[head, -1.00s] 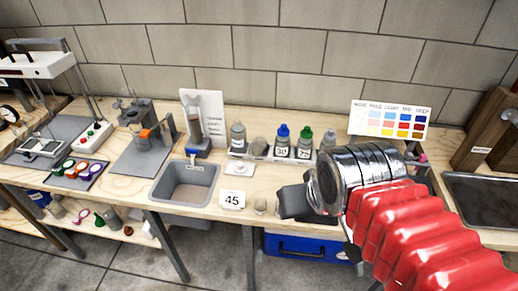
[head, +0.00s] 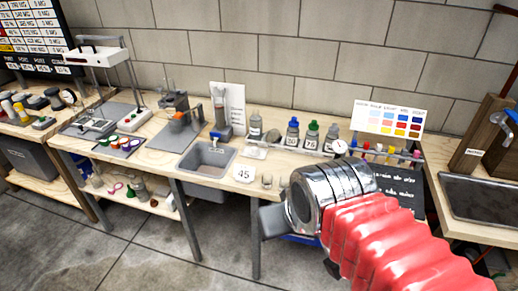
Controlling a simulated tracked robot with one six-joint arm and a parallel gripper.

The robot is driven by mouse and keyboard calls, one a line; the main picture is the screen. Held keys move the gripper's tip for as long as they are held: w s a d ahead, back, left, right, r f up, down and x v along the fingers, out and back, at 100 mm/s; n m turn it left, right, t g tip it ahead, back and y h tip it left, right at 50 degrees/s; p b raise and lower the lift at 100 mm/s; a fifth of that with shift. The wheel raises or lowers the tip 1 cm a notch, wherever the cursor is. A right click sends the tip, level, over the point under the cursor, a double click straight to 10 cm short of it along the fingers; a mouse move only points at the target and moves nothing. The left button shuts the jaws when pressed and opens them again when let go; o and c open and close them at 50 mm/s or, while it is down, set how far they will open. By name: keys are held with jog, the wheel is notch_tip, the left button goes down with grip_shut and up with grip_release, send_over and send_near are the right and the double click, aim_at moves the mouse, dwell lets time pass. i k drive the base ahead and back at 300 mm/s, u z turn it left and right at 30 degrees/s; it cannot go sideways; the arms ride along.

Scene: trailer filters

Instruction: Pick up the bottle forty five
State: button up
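A row of small bottles stands at the back of the wooden bench. A clear bottle with a grey top (head: 255,126) is at the left of the row, its label too small to read. To its right are a blue-capped bottle (head: 292,133), a green-capped bottle (head: 311,138) that seems marked 75, and a grey-topped bottle (head: 331,138). A white card marked 45 (head: 243,174) lies at the bench's front edge. My gripper (head: 270,221) is in front of the bench, apart from the bottles. Its fingers are mostly hidden by my metal wrist.
A grey basin (head: 207,160) is left of the card, with small glass cups (head: 267,181) to the right. A dispenser (head: 220,110) stands behind the basin. A colour chart (head: 388,118) and small coloured-topped items are at right. Open floor (head: 110,245) lies at front left.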

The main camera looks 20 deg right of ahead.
aim_at(270, 137)
jog(key=u, duration=0.3)
jog(key=k, duration=0.75)
jog(key=u, duration=0.85)
jog(key=i, duration=1.7)
jog(key=z, duration=0.55)
jog(key=i, duration=0.9)
jog(key=z, duration=0.7)
